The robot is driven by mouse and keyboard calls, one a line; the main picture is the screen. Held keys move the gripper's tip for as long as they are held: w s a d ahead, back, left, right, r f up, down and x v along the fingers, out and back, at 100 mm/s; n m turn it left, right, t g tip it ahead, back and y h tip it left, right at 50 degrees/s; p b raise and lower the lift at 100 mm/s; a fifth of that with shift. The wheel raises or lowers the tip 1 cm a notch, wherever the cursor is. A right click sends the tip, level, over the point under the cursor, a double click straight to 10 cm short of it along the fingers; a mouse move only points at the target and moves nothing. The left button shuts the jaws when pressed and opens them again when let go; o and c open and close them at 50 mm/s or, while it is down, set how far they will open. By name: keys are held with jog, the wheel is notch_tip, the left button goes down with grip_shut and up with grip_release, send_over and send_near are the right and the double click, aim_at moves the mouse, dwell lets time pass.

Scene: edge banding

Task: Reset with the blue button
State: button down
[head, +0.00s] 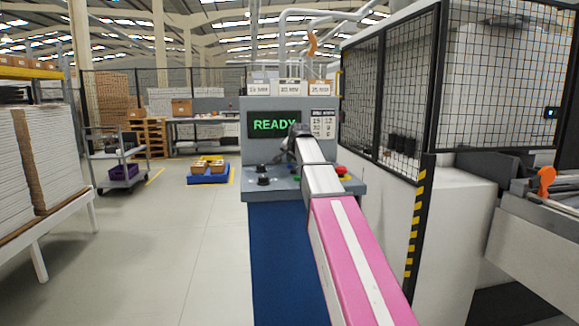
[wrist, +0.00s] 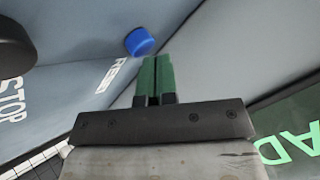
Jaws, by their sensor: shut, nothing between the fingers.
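The blue button (wrist: 140,41) shows in the wrist view, a round blue cap on the grey panel beside the letters "RES". My gripper (wrist: 155,62) has green fingers that are shut together and empty. Its tips appear just right of and below the blue button in the wrist view; I cannot tell whether they touch anything. In the head view my arm reaches over the control console (head: 257,186), and the blue button is hidden there behind the arm. The console's screen (head: 272,124) reads "READY" in green.
A dark round knob (wrist: 14,45) is near the "STOP" lettering in the wrist view. A red button (head: 341,170) and black knobs (head: 263,180) are on the console. A mesh fence (head: 400,100) stands to the right.

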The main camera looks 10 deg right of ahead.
jog(key=shift+r, duration=0.6)
jog(key=shift+r, duration=2.5)
